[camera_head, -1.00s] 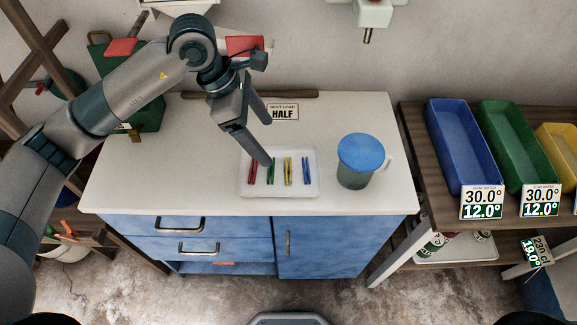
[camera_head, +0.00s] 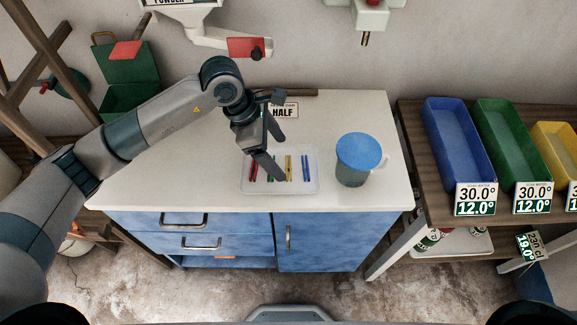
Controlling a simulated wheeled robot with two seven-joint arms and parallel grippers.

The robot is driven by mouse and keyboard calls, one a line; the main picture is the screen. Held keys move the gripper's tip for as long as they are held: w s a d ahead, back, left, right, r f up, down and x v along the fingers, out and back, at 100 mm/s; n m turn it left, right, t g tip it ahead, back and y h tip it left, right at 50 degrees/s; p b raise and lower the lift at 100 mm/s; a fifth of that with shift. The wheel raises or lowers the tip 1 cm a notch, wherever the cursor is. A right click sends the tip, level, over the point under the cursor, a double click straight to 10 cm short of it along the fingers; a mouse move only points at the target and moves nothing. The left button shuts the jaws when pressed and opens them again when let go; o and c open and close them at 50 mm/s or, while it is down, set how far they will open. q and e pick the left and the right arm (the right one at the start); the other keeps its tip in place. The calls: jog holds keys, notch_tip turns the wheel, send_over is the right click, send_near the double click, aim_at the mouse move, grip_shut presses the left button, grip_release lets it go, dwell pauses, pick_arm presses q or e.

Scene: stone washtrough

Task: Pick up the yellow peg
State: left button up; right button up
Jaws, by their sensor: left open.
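The yellow peg (camera_head: 289,168) lies in a shallow white tray (camera_head: 300,188) on the white counter. In the same tray are a red peg (camera_head: 254,168), a green peg (camera_head: 271,171) and blue pegs (camera_head: 306,168). My left gripper (camera_head: 281,158) is open and empty, above the tray's left and middle part. One fingertip appears just left of the yellow peg and partly covers the green peg. The other finger is farther back, near the tray's far edge. I cannot tell the exact height of the fingers over the pegs. My right gripper is not in view.
A mug with a blue lid (camera_head: 359,153) stands close to the tray's right. A sign reading HALF (camera_head: 284,111) is behind the gripper. Blue, green and yellow bins (camera_head: 453,145) stand on the right shelf. The counter's left part (camera_head: 170,170) is clear.

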aim_at(288, 167)
pick_arm(q)
jog(key=shift+d+f+p, duration=0.3)
jog(key=shift+f+p, duration=0.2)
jog(key=shift+p, duration=0.05)
jog(key=p+x, duration=0.1)
jog(key=x, duration=0.2)
jog(key=shift+a, duration=0.1)
jog(key=shift+f+p, duration=0.3)
jog(key=shift+f, duration=0.15)
jog(key=c, duration=1.1)
